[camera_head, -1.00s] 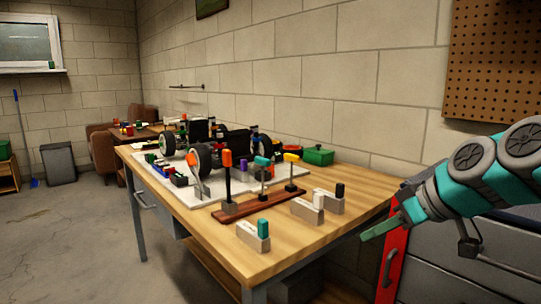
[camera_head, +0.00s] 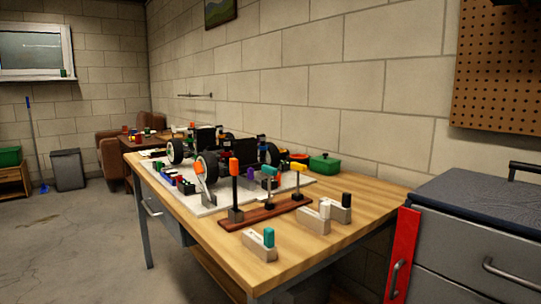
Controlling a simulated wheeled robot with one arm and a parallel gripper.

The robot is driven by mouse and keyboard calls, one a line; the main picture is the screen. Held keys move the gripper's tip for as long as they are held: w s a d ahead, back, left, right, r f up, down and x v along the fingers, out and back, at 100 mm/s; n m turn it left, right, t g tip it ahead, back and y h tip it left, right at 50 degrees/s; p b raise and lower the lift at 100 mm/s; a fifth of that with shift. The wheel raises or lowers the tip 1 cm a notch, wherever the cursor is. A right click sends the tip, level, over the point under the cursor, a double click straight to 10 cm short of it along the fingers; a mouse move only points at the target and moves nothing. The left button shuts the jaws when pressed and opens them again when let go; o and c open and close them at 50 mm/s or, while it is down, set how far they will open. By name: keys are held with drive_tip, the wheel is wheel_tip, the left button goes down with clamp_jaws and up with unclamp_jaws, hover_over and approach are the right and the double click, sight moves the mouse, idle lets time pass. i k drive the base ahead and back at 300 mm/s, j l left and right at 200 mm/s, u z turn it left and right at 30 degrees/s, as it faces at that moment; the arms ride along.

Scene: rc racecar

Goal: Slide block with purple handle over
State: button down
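No block with a purple handle can be made out for sure. My gripper is not in view.
The wooden table (camera_head: 355,240) is bare at its right end. A dark red wooden base (camera_head: 268,215) carries orange-, teal- and yellow-topped posts. Behind it, a racecar (camera_head: 208,160) stands on the white board (camera_head: 225,203). A grey cabinet (camera_head: 465,250) with a red side stands at right.

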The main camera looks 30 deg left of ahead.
sight(248, 183)
drive_tip(key=j, duration=0.9)
drive_tip(key=j+z, duration=0.1)
drive_tip(key=j, duration=0.85)
drive_tip(key=k+j, duration=0.1)
drive_tip(key=j, duration=0.8)
drive_tip(key=k+j, duration=0.1)
drive_tip(key=j, duration=0.8)
drive_tip(key=i+z, duration=0.05)
